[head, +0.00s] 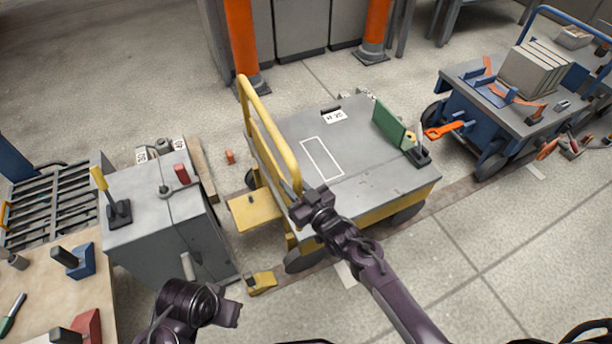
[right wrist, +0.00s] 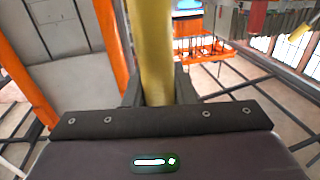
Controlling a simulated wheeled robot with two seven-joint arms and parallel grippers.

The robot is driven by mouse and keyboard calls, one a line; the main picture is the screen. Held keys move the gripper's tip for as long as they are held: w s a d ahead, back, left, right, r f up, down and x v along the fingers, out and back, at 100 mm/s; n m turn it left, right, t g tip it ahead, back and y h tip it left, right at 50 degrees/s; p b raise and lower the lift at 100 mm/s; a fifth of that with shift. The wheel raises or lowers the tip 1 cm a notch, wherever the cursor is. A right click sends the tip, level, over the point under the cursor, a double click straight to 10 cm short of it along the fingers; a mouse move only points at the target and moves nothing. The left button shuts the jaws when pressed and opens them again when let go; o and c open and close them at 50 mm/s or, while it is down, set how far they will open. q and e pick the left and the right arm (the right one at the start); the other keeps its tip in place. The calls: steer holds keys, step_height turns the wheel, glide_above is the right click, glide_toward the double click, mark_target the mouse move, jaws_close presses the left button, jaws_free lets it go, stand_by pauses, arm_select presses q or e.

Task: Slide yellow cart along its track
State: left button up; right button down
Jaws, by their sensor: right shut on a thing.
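The yellow cart has a grey flat top (head: 300,150) with a white outlined rectangle, and a yellow tubular handle (head: 262,125) on its left side. My right gripper (head: 303,207) is at the near end of that handle. In the right wrist view the yellow bar (right wrist: 150,45) runs between the fingers, and the gripper is shut on it. A brownish strip (head: 455,192) runs along the floor by the cart's near wheels, like a track. My left gripper (head: 229,311) is low at the left, apart from the cart; its jaws are unclear.
A grey cabinet (head: 160,225) with levers stands left of the cart, with a small yellow block (head: 262,282) on the floor between. A blue cart (head: 465,105) with loaded top stands at the right. Orange posts (head: 242,45) stand behind. The floor at front right is clear.

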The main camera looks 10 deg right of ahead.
steer(key=shift+s+a, duration=0.25)
steer(key=shift+a, duration=0.4)
steer(key=c, duration=1.2)
jaws_free()
steer(key=shift+a, duration=0.1)
steer(key=shift+c, duration=0.2)
arm_select(q)
steer(key=shift+a, duration=0.1)
steer(key=shift+r, duration=0.1)
steer(key=shift+s+a+f+g+p, duration=0.15)
steer(key=shift+a+f+g+p, duration=0.25)
steer(key=shift+a+f+p, duration=0.25)
arm_select(e)
steer(key=v, duration=0.7)
steer(key=shift+s+d, duration=0.3)
arm_select(q)
steer(key=shift+d+r, duration=0.15)
steer(key=shift+r, duration=0.05)
arm_select(e)
steer(key=shift+f, duration=0.15)
